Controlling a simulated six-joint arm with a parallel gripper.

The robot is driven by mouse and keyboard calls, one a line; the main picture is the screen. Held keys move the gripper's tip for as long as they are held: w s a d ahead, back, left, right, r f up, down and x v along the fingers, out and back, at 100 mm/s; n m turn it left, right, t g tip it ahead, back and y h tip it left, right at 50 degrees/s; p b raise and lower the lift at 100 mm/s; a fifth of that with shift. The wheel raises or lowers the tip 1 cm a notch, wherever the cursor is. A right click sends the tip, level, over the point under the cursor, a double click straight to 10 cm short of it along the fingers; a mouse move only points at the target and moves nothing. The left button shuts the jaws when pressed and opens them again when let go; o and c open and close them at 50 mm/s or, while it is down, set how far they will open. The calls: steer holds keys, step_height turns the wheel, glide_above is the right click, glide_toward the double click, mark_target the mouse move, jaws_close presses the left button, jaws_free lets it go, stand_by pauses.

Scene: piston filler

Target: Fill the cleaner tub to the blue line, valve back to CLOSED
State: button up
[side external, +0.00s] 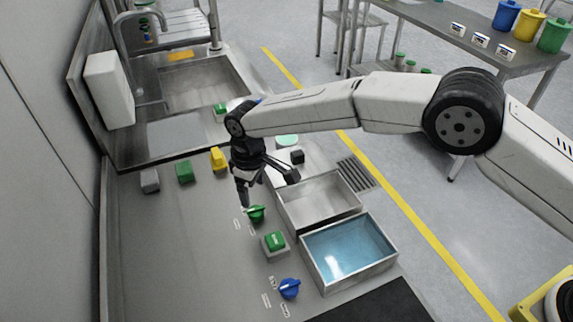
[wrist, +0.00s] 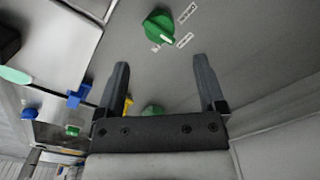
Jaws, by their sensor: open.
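A green valve knob (side external: 257,213) with a pale pointer stands on the steel counter beside white labels. It also shows in the wrist view (wrist: 158,27), ahead of my fingers; the labels are too small to read. A metal tub (side external: 318,203) beside it looks empty. A second tub (side external: 308,262) holds blue liquid. I cannot make out a blue line on either tub. A blue knob (side external: 289,288) with labels sits near the second tub. My gripper (side external: 268,190) is open and empty, just above and beside the green knob, with its fingers spread in the wrist view (wrist: 162,82).
A green button on a grey base (side external: 275,243) sits between the knobs. Grey (side external: 149,181), green (side external: 184,171) and yellow (side external: 218,159) items stand farther back on the counter. A sink (side external: 200,84) lies behind. The counter's left part is clear.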

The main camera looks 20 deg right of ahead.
mark_target(256, 211)
steer(key=shift+f, duration=0.1)
steer(key=shift+f, duration=3.8)
jaws_close()
steer(key=shift+m, duration=0.5)
steer(key=m, duration=0.8)
